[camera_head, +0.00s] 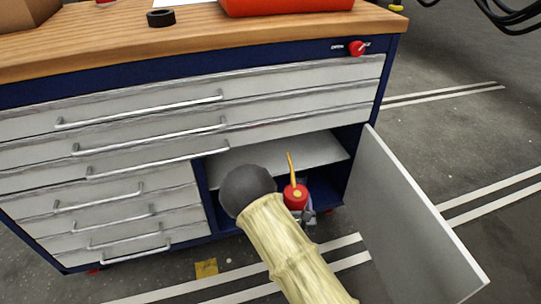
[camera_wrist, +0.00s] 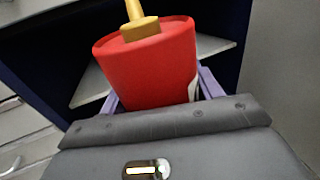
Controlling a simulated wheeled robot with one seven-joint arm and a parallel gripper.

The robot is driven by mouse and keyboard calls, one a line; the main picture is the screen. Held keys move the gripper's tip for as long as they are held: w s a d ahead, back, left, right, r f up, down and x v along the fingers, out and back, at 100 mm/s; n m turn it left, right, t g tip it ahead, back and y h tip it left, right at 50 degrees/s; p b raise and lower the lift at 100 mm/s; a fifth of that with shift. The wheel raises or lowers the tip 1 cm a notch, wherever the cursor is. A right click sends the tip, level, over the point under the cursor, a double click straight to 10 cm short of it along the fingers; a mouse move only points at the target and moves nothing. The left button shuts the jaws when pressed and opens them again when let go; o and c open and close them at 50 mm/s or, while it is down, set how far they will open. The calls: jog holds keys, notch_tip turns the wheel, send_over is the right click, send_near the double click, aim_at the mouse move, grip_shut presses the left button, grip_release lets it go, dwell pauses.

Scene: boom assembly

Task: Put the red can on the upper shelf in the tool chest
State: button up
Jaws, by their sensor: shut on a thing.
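The red can (camera_head: 296,195) has a thin yellow spout and is at the front of the chest's open compartment, at about the height of the shelf or a little below it. In the wrist view the red can (camera_wrist: 148,62) fills the middle, slightly tilted. My gripper (camera_head: 308,214) is shut on it, with a finger on each side (camera_wrist: 160,100). The tool chest (camera_head: 225,50) is blue with grey drawers. Its upper shelf (camera_head: 290,152) is a grey board inside the compartment and looks bare. My arm hides part of the compartment's lower left.
The compartment's door (camera_head: 415,225) stands wide open on the right. Closed drawers with metal handles (camera_head: 100,205) lie to the left. A red box (camera_head: 285,6) and a black tape roll (camera_head: 161,18) rest on the wooden top.

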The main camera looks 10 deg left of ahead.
jog(key=s+a+f+n+y+b, duration=0.1)
jog(key=a+f+y+b, duration=0.1)
jog(key=a+b, duration=0.4)
jog(key=shift+a+f+g+b, duration=0.15)
jog(key=shift+g+b, duration=0.15)
jog(key=shift+b, duration=0.65)
